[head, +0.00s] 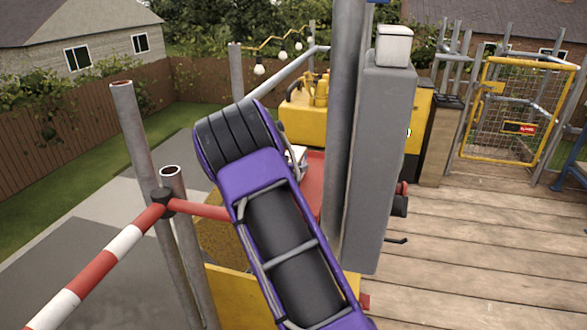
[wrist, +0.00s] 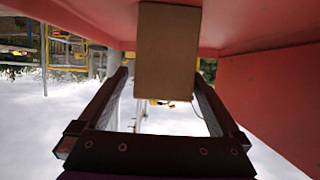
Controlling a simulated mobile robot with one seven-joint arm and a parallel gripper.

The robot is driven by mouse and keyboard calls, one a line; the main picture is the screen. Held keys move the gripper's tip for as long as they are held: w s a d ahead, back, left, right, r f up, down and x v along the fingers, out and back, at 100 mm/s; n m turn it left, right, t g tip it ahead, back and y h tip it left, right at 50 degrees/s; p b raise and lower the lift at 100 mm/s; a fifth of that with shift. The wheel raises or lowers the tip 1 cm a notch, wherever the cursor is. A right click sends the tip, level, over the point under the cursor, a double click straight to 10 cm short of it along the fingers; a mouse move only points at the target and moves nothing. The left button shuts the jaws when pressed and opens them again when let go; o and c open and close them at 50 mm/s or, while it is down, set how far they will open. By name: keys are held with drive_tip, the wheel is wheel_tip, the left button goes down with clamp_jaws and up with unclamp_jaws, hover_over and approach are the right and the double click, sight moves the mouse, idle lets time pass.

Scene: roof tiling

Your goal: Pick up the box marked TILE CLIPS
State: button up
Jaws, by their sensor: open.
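A plain brown box (wrist: 167,40) shows in the wrist view, against a red surface (wrist: 90,18). That picture looks upside down, with the white sky low in it. No marking shows on the face I see, so I cannot tell whether it is the TILE CLIPS box. My gripper (wrist: 160,76) is open, its two dark fingers on either side of the box's near end. I see gaps beside the box and cannot tell how deep it sits between the fingers. In the head view my purple arm hides the gripper and the box.
In the head view a red surface (head: 315,172) shows beside my arm, close to a grey post (head: 383,165). A red-and-white rail (head: 95,268) and scaffold tubes stand at left. A yellow machine (head: 310,115) is behind.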

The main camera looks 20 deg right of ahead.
drive_tip(key=shift+x, duration=2.6)
drive_tip(key=shift+a+f, duration=0.1)
drive_tip(key=shift+a, duration=0.1)
clamp_jaws()
drive_tip(key=shift+w, duration=0.1)
